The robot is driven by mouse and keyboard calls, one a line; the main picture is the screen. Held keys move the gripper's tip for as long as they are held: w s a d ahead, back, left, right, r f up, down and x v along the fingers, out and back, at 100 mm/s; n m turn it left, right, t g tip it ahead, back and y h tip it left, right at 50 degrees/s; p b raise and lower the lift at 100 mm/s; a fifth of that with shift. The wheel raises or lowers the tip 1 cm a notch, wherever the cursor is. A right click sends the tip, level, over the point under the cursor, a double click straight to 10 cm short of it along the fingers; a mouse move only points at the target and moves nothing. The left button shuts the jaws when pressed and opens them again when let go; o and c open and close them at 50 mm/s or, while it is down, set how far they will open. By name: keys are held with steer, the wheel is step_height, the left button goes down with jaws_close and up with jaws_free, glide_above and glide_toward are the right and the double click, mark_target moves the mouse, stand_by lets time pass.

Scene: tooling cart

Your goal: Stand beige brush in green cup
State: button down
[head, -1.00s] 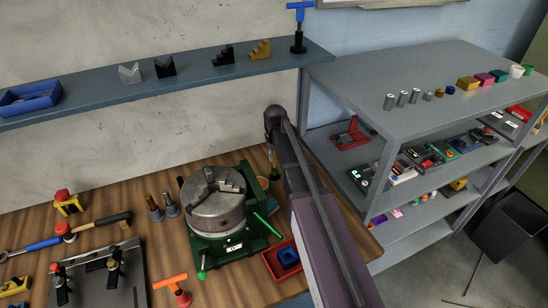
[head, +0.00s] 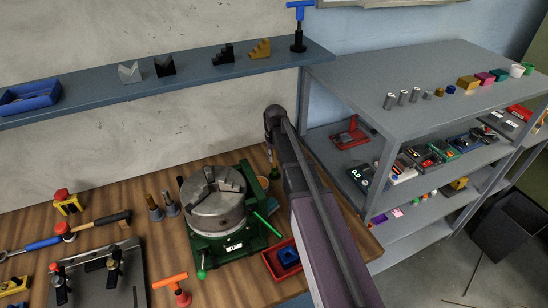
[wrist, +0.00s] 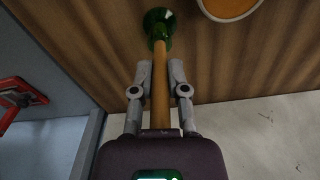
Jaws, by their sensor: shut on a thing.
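My gripper (wrist: 154,97) is shut on the beige brush (wrist: 160,75) by its straight handle, which runs out between the fingers in the wrist view. At the handle's far end is a dark green, flared, round piece (wrist: 157,24); I cannot tell whether it is part of the brush or the green cup around its end. In the head view this green piece (head: 276,173) shows small, below my gripper and behind the chuck. My arm hides part of that area.
A round container with an orange-tan inside (wrist: 229,4) stands close beside the green piece. The grey chuck on its green base (head: 215,205) is to the left. A red tray (head: 281,262) lies in front. A grey shelf unit (head: 345,85) stands at the right.

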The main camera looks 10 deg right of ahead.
steer(key=c, duration=0.6)
jaws_free()
steer(key=shift+o, duration=0.4)
steer(key=o, duration=0.4)
steer(key=shift+c, duration=0.2)
steer(key=shift+r, duration=0.1)
steer(key=shift+r+p, duration=2.95)
steer(key=shift+p, duration=0.1)
steer(key=s+f+b, duration=0.1)
steer(key=s, duration=2.1)
steer(key=shift+f+g, duration=0.2)
steer(key=shift+g, duration=0.1)
